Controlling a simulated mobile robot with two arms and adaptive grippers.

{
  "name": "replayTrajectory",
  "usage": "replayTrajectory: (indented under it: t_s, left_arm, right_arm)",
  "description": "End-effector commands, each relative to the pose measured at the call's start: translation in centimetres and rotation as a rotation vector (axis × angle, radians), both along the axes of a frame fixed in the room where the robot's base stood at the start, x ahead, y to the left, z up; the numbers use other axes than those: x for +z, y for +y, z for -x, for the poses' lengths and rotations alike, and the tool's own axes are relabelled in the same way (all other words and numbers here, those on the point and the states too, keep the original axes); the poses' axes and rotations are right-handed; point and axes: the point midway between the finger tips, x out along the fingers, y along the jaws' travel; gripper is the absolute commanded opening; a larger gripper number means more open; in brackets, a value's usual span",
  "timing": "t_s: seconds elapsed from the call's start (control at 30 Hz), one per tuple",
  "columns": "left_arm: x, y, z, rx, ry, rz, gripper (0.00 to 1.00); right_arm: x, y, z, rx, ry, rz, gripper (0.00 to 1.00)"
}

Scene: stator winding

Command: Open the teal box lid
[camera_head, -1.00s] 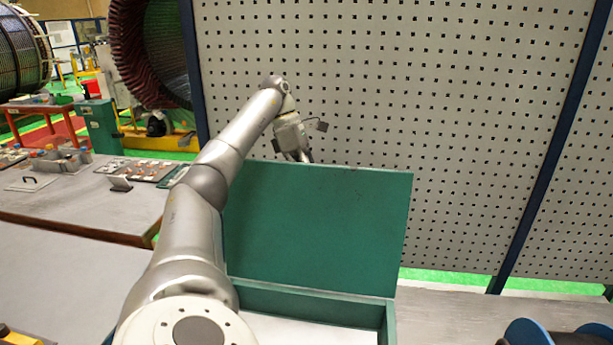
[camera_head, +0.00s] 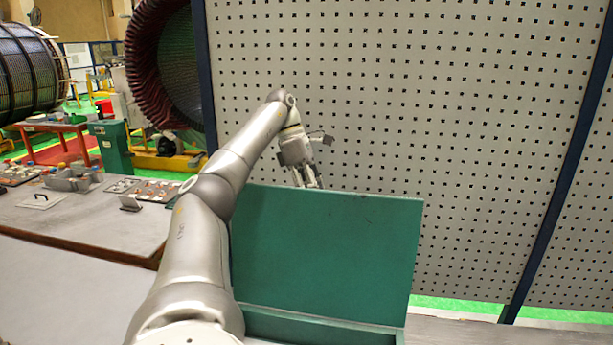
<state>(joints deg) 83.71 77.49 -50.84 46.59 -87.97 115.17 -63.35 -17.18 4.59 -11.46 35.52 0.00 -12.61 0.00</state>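The teal box (camera_head: 330,331) stands at the bottom centre, its lower part cut off by the picture edge. Its lid (camera_head: 325,258) stands up, raised and leaning back, with its inner face toward me. My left arm crosses in front of the box's left side and reaches up past the lid. My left gripper (camera_head: 307,180) is at the lid's top edge, left of its middle, pointing down. Its fingertips are partly hidden behind the lid edge, so I cannot tell whether it is open or shut or touching. My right gripper is not in view.
A perforated grey panel (camera_head: 420,110) with dark blue posts stands behind the box. At left is a workbench (camera_head: 90,222) with small parts and trays. A large round winding (camera_head: 165,65) stands behind it. The surface right of the box looks clear.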

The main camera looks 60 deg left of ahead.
Motion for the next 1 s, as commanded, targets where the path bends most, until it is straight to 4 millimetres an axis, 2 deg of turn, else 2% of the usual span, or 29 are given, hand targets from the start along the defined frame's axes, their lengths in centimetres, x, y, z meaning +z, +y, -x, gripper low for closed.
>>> replayTrajectory:
  t_s: [1.0]
  left_arm:
    - [3.5, 1.5, 0.3, -0.007, 0.007, 0.006, 0.35]
  right_arm:
    - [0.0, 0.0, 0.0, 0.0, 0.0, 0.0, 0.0]
